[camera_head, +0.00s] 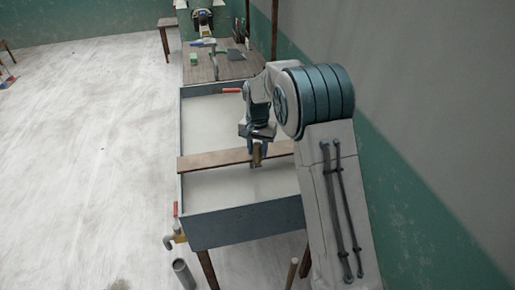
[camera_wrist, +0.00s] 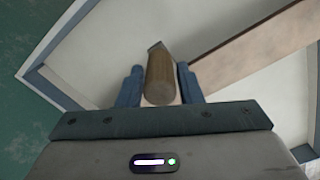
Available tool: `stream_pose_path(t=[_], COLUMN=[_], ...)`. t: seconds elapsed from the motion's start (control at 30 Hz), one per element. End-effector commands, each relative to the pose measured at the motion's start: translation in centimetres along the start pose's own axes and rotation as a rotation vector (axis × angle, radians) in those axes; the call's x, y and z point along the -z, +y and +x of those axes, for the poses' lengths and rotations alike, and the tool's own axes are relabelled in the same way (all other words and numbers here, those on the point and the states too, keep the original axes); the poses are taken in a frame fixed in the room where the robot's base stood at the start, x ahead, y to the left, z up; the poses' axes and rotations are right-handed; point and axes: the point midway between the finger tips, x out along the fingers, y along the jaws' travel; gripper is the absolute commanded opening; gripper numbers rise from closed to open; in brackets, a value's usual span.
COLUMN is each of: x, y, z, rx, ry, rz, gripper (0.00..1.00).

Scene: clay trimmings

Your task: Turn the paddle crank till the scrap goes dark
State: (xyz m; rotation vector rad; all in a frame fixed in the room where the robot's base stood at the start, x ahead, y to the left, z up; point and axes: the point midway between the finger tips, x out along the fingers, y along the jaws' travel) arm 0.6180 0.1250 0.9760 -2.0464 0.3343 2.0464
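My gripper (camera_head: 257,158) points down over the long grey trough (camera_head: 249,220), beside the wooden board (camera_head: 213,160) that lies across it. A short round wooden handle (camera_head: 257,155), apparently the crank's grip, stands between its fingers. In the wrist view the handle (camera_wrist: 160,80) sits between the two blue fingertips (camera_wrist: 160,72), with a dark metal piece at its far end. The fingers are very close to it on both sides; I cannot tell whether they press on it. The paddle is not visible. I cannot make out a scrap.
A red-handled item (camera_head: 231,90) lies at the trough's far end. Behind it a wooden bench (camera_head: 237,67) holds tools and a green block (camera_head: 194,57).

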Motion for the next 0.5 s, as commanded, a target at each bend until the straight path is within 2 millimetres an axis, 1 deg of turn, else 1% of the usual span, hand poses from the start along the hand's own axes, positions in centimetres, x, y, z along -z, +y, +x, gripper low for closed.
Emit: stream_pose_path(t=[0.27, 0.37, 0.5], x=[0.1, 0.6, 1.8], y=[0.1, 0.7, 1.9], z=[0.0, 0.0, 0.0], rx=[0.000, 0.000, -0.001], ry=[0.000, 0.000, 0.001], rz=[0.000, 0.002, 0.003], gripper=[0.18, 0.18, 0.18])
